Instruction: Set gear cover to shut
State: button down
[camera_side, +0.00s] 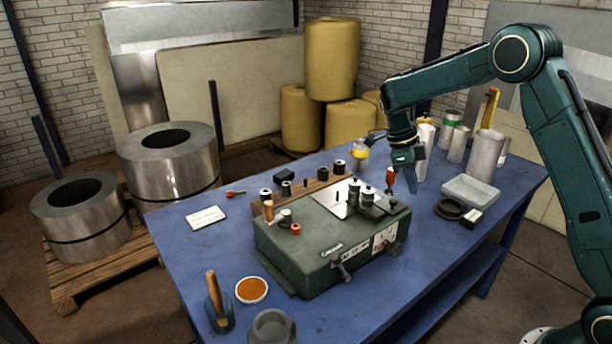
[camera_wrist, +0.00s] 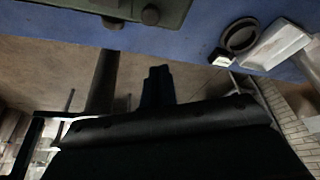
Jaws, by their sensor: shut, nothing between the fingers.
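A green machine (camera_side: 325,250) stands on the blue table, with rollers and a pale plate on top and levers on its front. A white marked panel (camera_side: 385,238) is on its right front. I cannot tell for sure which part is the gear cover or how far open it stands. My gripper (camera_side: 414,180) is shut and empty, pointing down above the table, behind and to the right of the machine and apart from it. In the wrist view my shut fingers (camera_wrist: 158,84) are dark, and an edge of the green machine (camera_wrist: 130,8) shows at the top.
On the blue table (camera_side: 190,245), a pale tray (camera_side: 470,192) and dark ring (camera_side: 450,209) lie right of the machine. Metal cylinders (camera_side: 486,155) stand at the back right. A red-handled tool (camera_side: 390,180) is near my gripper. A brush pot (camera_side: 218,305) and orange dish (camera_side: 251,290) are front left.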

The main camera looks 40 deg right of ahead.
jog(key=d+v, duration=0.1)
jog(key=v, duration=0.5)
jog(key=shift+a, duration=0.45)
jog(key=shift+w+a+r, duration=0.1)
jog(key=shift+r, duration=0.15)
jog(key=shift+r, duration=0.15)
jog(key=s+a+r+n+t, duration=0.2)
jog(key=s+r+n, duration=0.4)
jog(key=s+n, duration=0.15)
jog(key=s+a+r+n+t, duration=0.2)
jog(key=s+r+n+t, duration=0.1)
jog(key=s+r+n, duration=0.4)
jog(key=s+a+f+n+t+y, duration=0.1)
jog(key=s+a+f+n+t, duration=0.1)
jog(key=s+a+n, duration=0.2)
jog(key=s+a+f+n+t+y, duration=0.1)
jog(key=s+a+f+n+t, duration=0.1)
jog(key=s+a+n, duration=0.3)
jog(key=shift+s+f+n, duration=0.35)
jog(key=shift+s+n, duration=1.9)
jog(key=shift+n, duration=1.1)
